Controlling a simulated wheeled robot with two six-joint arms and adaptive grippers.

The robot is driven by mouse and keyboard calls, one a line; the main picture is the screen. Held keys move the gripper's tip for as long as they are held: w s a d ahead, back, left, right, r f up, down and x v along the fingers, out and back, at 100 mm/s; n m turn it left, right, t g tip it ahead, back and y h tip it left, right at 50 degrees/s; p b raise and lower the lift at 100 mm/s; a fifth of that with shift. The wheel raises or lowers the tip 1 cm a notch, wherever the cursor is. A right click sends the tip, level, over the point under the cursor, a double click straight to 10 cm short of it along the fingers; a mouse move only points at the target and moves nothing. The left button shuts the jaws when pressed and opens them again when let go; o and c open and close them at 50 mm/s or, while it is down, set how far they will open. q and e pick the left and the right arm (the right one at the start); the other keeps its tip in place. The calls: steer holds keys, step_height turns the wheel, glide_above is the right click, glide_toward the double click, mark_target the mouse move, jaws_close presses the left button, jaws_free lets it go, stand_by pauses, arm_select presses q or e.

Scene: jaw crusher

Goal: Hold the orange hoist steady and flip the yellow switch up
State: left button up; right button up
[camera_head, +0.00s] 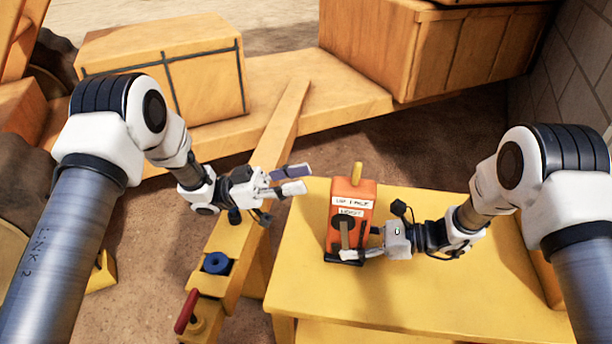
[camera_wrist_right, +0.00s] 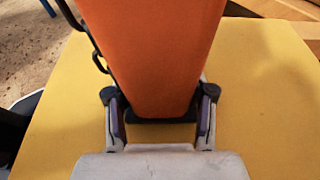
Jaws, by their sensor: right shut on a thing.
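The orange hoist (camera_head: 365,192) stands upright on the yellow table, with white labels on its front and a dark round part with a lever below them. A yellow switch (camera_head: 356,174) sticks up from its top. My right gripper (camera_head: 361,243) is shut on the hoist's lower part from the right. In the right wrist view, the orange body (camera_wrist_right: 160,55) sits between the two fingers of my right gripper (camera_wrist_right: 161,115). My left gripper (camera_head: 306,179) is open and empty, left of the hoist at about the height of its top in the picture, apart from it.
The yellow table (camera_head: 440,290) is clear around the hoist. A yellow beam at left carries a blue ring (camera_head: 216,263) and a red handle (camera_head: 187,311). A large orange box (camera_head: 165,70) and a wooden crate (camera_head: 440,55) stand behind. A grey block wall (camera_head: 580,60) is at far right.

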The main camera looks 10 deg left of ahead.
arm_select(q)
steer(key=y, duration=0.4)
glide_toward(358, 163)
steer(key=d, duration=1)
steer(key=shift+f, duration=0.15)
jaws_close()
